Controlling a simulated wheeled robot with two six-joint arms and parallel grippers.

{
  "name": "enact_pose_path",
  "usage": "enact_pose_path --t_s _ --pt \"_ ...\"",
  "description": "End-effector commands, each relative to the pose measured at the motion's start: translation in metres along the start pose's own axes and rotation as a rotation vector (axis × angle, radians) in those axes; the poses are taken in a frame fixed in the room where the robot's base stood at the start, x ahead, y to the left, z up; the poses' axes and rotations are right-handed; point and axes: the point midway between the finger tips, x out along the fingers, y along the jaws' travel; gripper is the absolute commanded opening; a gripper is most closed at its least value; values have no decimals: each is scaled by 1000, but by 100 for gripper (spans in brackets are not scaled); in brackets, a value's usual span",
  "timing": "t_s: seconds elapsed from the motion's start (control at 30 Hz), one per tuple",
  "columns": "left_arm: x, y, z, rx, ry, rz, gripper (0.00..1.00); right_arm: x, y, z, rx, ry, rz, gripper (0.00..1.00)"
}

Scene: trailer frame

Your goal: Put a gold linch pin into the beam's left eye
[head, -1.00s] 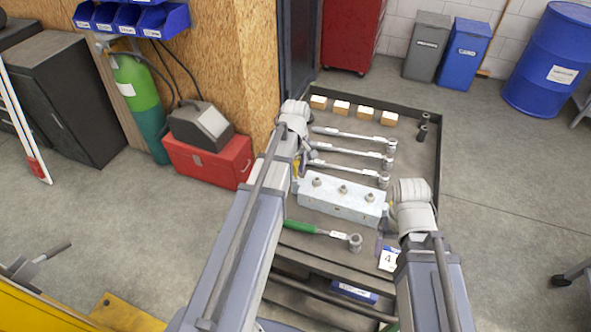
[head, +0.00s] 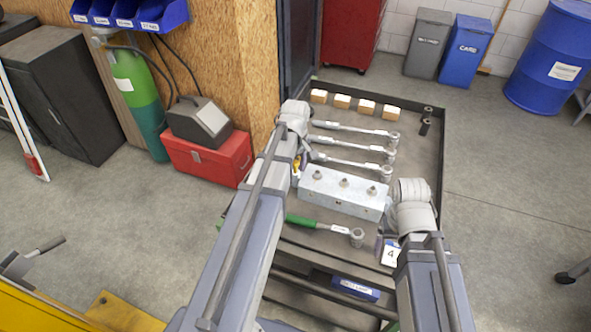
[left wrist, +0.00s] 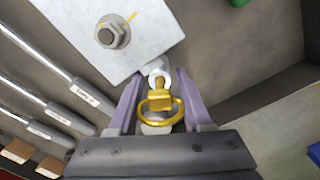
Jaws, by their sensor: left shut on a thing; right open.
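The beam (head: 340,198) is a silver block with bolts on top, lying on the cart tray; its near end also shows in the left wrist view (left wrist: 75,25). The left eye (left wrist: 159,72) is a small pale ring at that end. My left gripper (head: 297,168) is beside the beam's left end. In the left wrist view its purple fingers (left wrist: 160,103) are shut on the gold linch pin (left wrist: 161,106). The pin's tip is at the eye; I cannot tell how deep it sits. My right gripper (head: 383,243) is mostly hidden below its wrist, beside the beam's right end.
Several ratchet wrenches (head: 352,147) lie behind the beam, with small boxes (head: 365,106) beyond. A green-handled wrench (head: 318,224) lies in front. Dark sockets (head: 425,125) stand at the far right of the tray (head: 425,165). A number card (head: 390,253) is near my right gripper.

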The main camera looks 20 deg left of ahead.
Motion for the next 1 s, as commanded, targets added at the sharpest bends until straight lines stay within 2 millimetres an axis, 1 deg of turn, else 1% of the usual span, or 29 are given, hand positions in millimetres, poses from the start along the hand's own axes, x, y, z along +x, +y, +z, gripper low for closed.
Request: enact_pose_path --t_s 0.03,0.47,0.5,0.8,1.0 --pt "4 0 0 0 0 0 5 4 0 0 0 0 0 84" --pt "18 0 0 0 0 0 5 18 -2 -1 0 0 0 84" --pt "18 0 0 0 0 0 50 18 -2 -1 0 0 0 84" --pt "16 0 0 0 0 1 84 16 -2 -1 0 0 0 84" --pt "16 1 0 1 -1 3 84 16 -2 -1 0 0 0 84"
